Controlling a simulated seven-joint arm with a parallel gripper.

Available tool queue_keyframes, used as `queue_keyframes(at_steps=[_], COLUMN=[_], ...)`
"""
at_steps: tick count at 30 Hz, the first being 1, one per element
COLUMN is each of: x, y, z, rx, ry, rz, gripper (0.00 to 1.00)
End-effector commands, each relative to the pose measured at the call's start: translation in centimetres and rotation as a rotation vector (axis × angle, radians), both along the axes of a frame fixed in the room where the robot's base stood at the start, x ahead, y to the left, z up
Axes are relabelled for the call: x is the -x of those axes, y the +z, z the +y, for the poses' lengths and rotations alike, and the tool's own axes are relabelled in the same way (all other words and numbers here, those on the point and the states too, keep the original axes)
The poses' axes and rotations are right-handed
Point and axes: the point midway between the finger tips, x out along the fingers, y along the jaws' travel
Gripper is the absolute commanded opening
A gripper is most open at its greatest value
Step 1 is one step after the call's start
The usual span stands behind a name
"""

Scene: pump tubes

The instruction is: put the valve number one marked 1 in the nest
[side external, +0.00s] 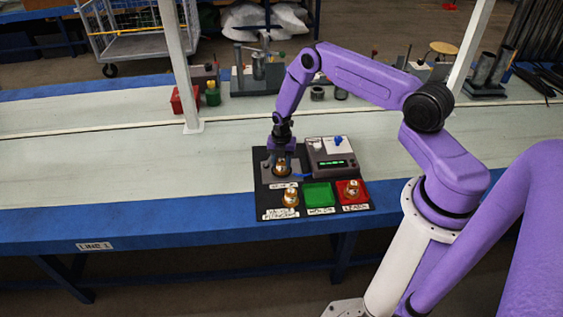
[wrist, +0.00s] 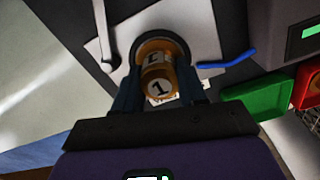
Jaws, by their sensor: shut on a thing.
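A brass valve marked 1 (wrist: 159,84) is between the fingers of my gripper (wrist: 158,92) in the wrist view. My gripper is shut on it, with one finger on each side. The valve's far end meets the dark round ring of the nest (wrist: 181,43), on a light grey plate; I cannot tell how deep it sits. In the side view my gripper (side external: 282,163) points down over the nest plate (side external: 266,169) at the back left of the black mat, and the brass valve (side external: 282,170) shows below it.
A second brass valve (side external: 291,198) stands at the mat's front left. An empty green tray (side external: 318,195) and a red tray (side external: 362,199) holding another brass valve (side external: 351,189) lie to its right. A grey device (side external: 331,151) with a green display stands right of the nest, near a blue lever (wrist: 230,61).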

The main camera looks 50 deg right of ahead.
Motion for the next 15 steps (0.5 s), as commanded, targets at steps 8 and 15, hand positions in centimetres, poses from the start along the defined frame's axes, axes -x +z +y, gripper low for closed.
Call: queue_keyframes(at_steps=[8,15], x=[0.0,-0.01], y=[-0.09,0.28], z=[0.0,0.0], rx=[0.0,-0.001], ry=[0.0,0.0], rz=[0.0,-0.001], gripper=[0.66,0.66])
